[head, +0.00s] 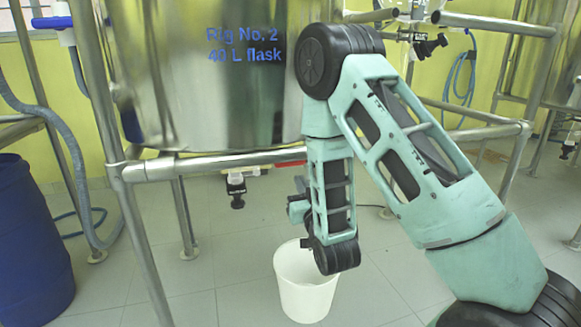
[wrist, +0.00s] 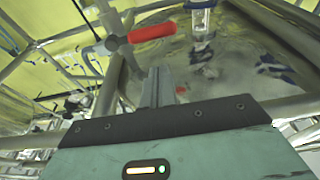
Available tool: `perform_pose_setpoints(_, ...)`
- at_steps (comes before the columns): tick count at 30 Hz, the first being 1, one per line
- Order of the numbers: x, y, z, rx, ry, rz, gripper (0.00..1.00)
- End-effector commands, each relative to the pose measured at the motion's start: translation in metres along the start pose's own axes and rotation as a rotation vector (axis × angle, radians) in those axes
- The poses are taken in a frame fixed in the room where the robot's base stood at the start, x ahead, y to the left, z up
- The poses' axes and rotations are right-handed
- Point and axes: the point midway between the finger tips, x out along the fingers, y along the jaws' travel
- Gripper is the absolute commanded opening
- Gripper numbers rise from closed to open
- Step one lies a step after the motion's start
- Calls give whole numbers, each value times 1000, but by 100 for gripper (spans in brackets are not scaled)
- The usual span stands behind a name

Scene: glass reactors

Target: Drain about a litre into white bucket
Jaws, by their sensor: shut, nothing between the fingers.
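The white bucket (head: 303,299) stands upright on the floor below the steel vessel, partly behind my arm. The vessel (head: 170,70) is labelled "Rig No. 2 40 L flask". Under it hangs a white outlet with a black fitting (head: 237,188). A red handle (wrist: 152,32) shows in the wrist view on a grey fitting, just beyond my fingertips. A red bar shows in the head view (head: 291,164) beside my arm. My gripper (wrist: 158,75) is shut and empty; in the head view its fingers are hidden. I cannot tell whether it touches the handle.
Steel frame tubes (head: 220,162) surround the vessel. A blue drum (head: 30,240) stands at the left with a grey hose (head: 68,140) beside it. Another rig frame stands at the right. A clear glass piece (wrist: 201,20) shows in the wrist view. Tiled floor left of the bucket is free.

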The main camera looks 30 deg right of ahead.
Motion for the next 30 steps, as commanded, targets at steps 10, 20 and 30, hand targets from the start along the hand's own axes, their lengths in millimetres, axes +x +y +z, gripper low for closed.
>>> perform_pose_setpoints(10,13,0,7,3,4,2,0)
perform_pose_setpoints(20,35,0,1,0,4,-1,0)
perform_pose_setpoints(30,86,0,1,-1,0,-2,0)
